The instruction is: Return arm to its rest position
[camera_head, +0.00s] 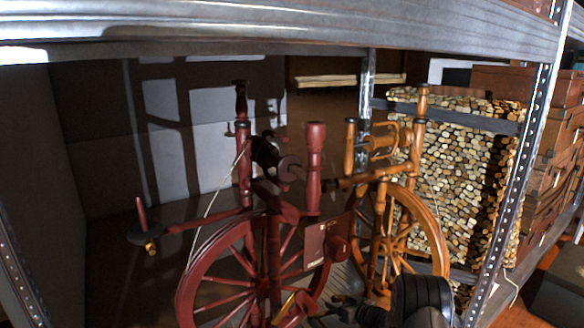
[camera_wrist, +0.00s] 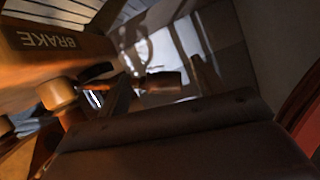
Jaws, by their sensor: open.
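My gripper (camera_head: 335,309) is low in the head view, at the front of the shelf bay, open, with nothing seen between its fingers. My dark arm comes up at the bottom right. The gripper is beside the lower part of a dark red spinning wheel (camera_head: 246,222). An orange-brown wooden spinning wheel (camera_head: 437,236) stands behind and to the right, close to my arm. I cannot tell whether anything touches. In the wrist view, a wooden part marked BRAKE (camera_wrist: 45,42) is close at upper left, and a dark brown surface (camera_wrist: 180,138) fills the bottom. The gripper fingers are not clear there.
A thick metal shelf beam (camera_head: 280,30) crosses above, and a perforated metal post (camera_head: 513,180) stands at the right. A stack of cut logs (camera_head: 470,150) is behind the orange wheel. Wooden boxes (camera_head: 560,150) are piled beyond the post. The left of the bay looks emptier.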

